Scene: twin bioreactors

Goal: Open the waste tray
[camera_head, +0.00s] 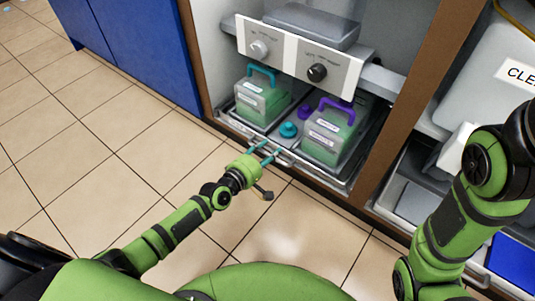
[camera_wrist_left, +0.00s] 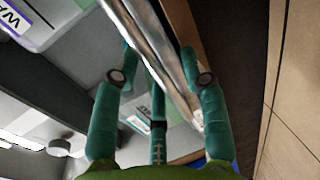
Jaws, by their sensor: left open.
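The waste tray (camera_head: 318,172) is a grey metal tray low in the cabinet, with a metal bar handle (camera_head: 283,157) along its front. It holds a green container with a teal handle (camera_head: 262,98) and one with a purple handle (camera_head: 328,133). My left gripper (camera_head: 263,152) is at the tray's front by the handle, its teal fingers apart. In the left wrist view, a metal bar (camera_wrist_left: 155,38) runs diagonally between the open fingers (camera_wrist_left: 158,58); contact cannot be told. My right arm shows at the right, but its gripper is out of view.
A panel with two knobs (camera_head: 290,60) is above the tray. Teal and purple caps (camera_head: 289,129) lie between the containers. A brown cabinet post (camera_head: 400,100) stands to the right, a blue cabinet (camera_head: 140,45) to the left. The tiled floor (camera_head: 100,160) in front is clear.

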